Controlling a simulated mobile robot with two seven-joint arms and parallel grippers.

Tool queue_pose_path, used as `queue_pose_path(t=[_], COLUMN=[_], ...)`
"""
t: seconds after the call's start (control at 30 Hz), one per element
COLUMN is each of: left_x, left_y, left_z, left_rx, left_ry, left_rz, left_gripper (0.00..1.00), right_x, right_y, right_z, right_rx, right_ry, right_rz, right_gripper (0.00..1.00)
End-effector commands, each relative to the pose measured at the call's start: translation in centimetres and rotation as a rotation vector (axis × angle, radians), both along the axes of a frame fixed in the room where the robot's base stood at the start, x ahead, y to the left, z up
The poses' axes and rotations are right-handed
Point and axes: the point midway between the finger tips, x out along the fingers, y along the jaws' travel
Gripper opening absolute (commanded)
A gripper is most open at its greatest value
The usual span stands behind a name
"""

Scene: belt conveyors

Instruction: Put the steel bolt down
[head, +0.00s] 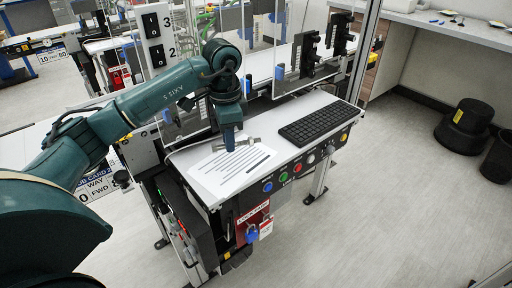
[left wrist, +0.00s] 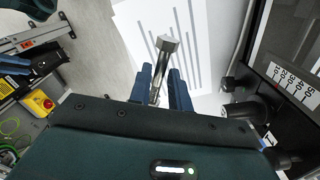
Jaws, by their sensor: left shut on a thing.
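My left gripper (head: 230,144) is over the paper sheet on the white conveyor-side shelf and is shut on the steel bolt (head: 249,141). In the left wrist view the bolt (left wrist: 164,58) stands out between the two blue fingers (left wrist: 163,84), its wide head pointing away from the gripper. The part of the bolt between the fingers is partly hidden. I cannot tell whether the bolt touches the sheet. My right gripper is in neither view.
The printed sheet (head: 225,172) lies on the shelf (head: 283,164). A black keyboard (head: 319,122) is to its right. Coloured buttons (head: 297,168) line the shelf's front edge. A clear panel with dark brackets (head: 306,52) stands behind. A black bin (head: 497,157) is on the floor at right.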

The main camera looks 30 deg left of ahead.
Motion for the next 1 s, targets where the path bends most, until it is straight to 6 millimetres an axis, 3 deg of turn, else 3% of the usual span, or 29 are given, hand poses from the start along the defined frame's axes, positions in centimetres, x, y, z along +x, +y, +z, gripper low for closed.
queue_pose_path(t=[0.1, 0.53, 0.93, 0.97, 1.0], left_x=[-0.1, 0.0, 0.0, 0.0, 0.0], left_y=[0.0, 0.0, 0.0, 0.0, 0.0], left_z=[-2.1, -6.7, -7.5, -7.4, -7.4], left_rx=[0.000, 0.000, -0.001, -0.001, -0.001], left_ry=[0.003, 0.000, -0.002, -0.002, -0.002], left_rz=[-0.001, -0.003, -0.004, -0.004, -0.004], left_gripper=[0.00, 0.00, 0.00, 0.22, 0.25], right_x=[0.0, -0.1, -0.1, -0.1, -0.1], right_y=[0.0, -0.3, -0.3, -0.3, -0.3], right_z=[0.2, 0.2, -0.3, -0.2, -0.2], right_rx=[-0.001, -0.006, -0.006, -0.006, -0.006], right_ry=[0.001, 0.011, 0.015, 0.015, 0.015], right_rz=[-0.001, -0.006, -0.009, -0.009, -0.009], right_gripper=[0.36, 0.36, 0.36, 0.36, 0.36])
